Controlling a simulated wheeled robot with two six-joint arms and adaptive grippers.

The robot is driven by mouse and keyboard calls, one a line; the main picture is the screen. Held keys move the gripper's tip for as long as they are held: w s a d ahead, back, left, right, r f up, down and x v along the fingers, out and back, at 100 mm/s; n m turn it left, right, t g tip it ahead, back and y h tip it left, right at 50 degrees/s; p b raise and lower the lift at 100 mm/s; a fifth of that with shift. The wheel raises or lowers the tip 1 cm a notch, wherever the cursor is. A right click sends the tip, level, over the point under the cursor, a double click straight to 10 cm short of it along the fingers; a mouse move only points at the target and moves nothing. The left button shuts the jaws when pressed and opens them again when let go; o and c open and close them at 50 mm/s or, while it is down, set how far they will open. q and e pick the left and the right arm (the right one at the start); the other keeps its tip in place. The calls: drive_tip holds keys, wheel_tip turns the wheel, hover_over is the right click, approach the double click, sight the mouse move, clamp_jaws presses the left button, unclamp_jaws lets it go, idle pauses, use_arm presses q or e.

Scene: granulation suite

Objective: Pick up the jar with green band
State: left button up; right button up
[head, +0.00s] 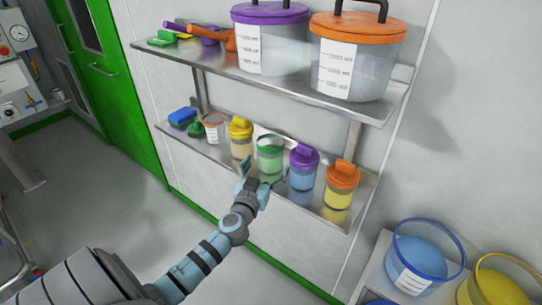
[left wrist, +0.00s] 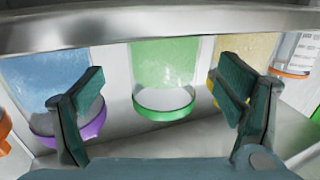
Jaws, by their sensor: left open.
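The jar with the green band (head: 270,163) stands upright on the lower wall shelf, between a yellow-lidded jar (head: 240,146) and a purple-lidded jar (head: 303,172). It is clear, with green contents low down and the green band around its top. My left gripper (head: 264,174) is open and empty in front of it, its fingers spread to either side. In the left wrist view, which is upside down, the jar (left wrist: 165,62) appears between the fingers, beyond their tips. I cannot tell whether they touch it. My right gripper is not in view.
An orange-lidded jar (head: 341,190) stands at the shelf's right end; a small orange-rimmed container (head: 213,129) and a blue item (head: 183,117) are at its left. The upper shelf (head: 215,62) overhangs, with large tubs and scoops.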

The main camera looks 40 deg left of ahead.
use_arm(q)
drive_tip(key=x, duration=0.4)
drive_tip(key=shift+w+a+r, duration=0.1)
drive_tip(key=shift+a+r, duration=0.15)
drive_tip(key=shift+a, duration=0.05)
drive_tip(key=shift+w+f, duration=0.1)
drive_tip(key=shift+w, duration=0.1)
drive_tip(key=shift+s, duration=0.1)
drive_tip(key=c, duration=2.1)
